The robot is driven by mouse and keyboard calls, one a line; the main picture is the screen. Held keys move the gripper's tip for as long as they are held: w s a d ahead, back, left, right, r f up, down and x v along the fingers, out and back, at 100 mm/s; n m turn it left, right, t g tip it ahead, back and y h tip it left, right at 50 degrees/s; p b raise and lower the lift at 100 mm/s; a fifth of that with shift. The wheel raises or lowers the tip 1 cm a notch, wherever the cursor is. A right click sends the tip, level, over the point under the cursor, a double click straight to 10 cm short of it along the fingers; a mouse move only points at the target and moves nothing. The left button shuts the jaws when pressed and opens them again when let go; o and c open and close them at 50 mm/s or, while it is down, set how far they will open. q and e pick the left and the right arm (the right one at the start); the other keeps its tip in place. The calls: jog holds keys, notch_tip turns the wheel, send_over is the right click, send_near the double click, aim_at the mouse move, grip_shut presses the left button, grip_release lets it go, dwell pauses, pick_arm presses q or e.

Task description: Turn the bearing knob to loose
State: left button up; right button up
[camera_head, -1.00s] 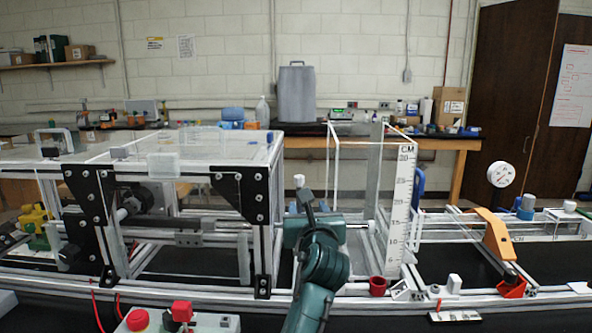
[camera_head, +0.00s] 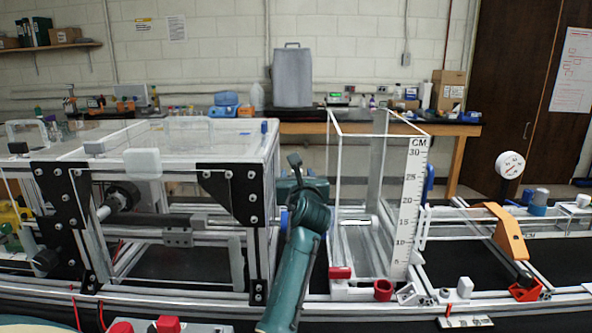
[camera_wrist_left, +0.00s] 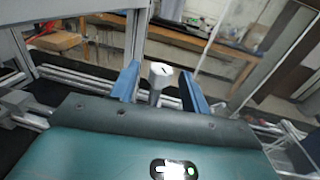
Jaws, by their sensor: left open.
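In the left wrist view, a pale knob (camera_wrist_left: 160,74) with a dark mark on its top stands on a grey stem. My left gripper (camera_wrist_left: 160,70) is open, with one blue finger on each side of the knob. Gaps show between the knob and both fingers, so I see no grip. In the head view, my teal left arm (camera_head: 296,250) reaches up the middle to the gap between the black-bracketed frame (camera_head: 265,190) and the clear tank (camera_head: 338,235). The wrist hides the knob there. My right gripper is not in view.
A centimetre scale (camera_head: 410,210) stands on the tank's right side. An orange bracket (camera_head: 507,232) and a round gauge (camera_head: 510,164) are at right.

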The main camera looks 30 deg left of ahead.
pick_arm(q)
jog(key=shift+x, duration=2.05)
jog(key=c, duration=1)
jog(key=shift+g+y, duration=0.3)
jog(key=shift+n+g+y, duration=0.6)
jog(key=shift+n, duration=0.2)
jog(key=shift+s, duration=0.1)
